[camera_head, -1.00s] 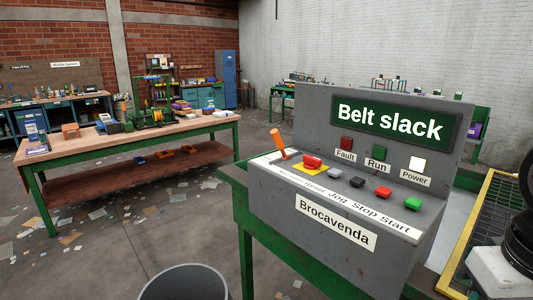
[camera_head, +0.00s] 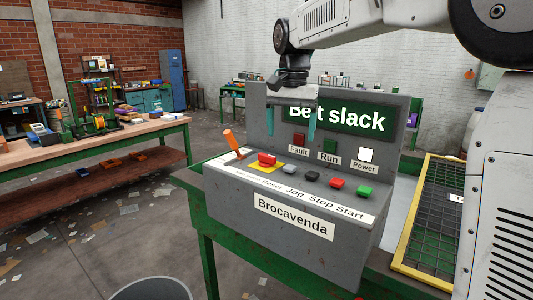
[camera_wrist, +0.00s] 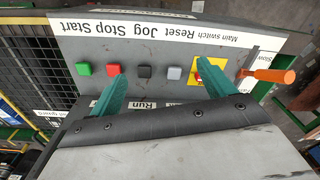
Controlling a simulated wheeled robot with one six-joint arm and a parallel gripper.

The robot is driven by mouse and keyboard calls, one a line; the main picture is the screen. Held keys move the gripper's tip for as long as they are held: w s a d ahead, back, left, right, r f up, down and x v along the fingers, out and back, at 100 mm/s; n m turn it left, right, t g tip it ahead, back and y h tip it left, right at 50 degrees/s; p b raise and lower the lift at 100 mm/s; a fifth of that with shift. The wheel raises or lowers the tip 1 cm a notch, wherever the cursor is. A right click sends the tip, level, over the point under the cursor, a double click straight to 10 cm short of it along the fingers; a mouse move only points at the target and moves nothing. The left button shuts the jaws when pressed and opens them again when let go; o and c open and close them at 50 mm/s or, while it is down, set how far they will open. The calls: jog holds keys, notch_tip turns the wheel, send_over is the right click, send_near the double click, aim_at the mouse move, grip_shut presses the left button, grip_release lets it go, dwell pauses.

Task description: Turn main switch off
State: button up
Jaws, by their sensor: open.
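The main switch (camera_head: 267,159) is a red knob on a yellow plate, on the sloped top of the grey control box (camera_head: 225,190). In the wrist view the yellow plate (camera_wrist: 219,67) lies by the "Main switch" label, and my right-hand finger covers part of the knob. How the knob is turned is too small to tell. My gripper (camera_head: 291,136) is open and empty, its two teal fingers pointing down in front of the upright panel. In the wrist view my gripper (camera_wrist: 160,72) spans the button row. I see no clear contact.
An orange lever (camera_head: 232,142) stands left of the switch. Grey, black, red and green buttons (camera_head: 364,191) line up to its right. The Power lamp (camera_head: 366,155) glows white; Fault and Run look dark. A yellow-framed mesh (camera_head: 432,220) lies right, a bin (camera_head: 150,289) below.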

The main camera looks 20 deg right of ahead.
aim_at(267, 160)
jog(key=w+f+m, duration=0.1)
jog(key=w, duration=0.4)
jog(key=w+a+f+m, duration=0.1)
jog(key=w, duration=0.4)
jog(key=w+f+m, duration=0.1)
jog(key=w+f, duration=0.1)
jog(key=w, duration=0.3)
jog(key=shift+a+f, duration=0.1)
jog(key=shift+a, duration=0.05)
jog(key=shift+w+f+m, duration=0.25)
jog(key=shift+f+m, duration=0.05)
notch_tip(267, 160, down, 8)
jog(key=shift+r, duration=0.25)
jog(key=c, duration=1)
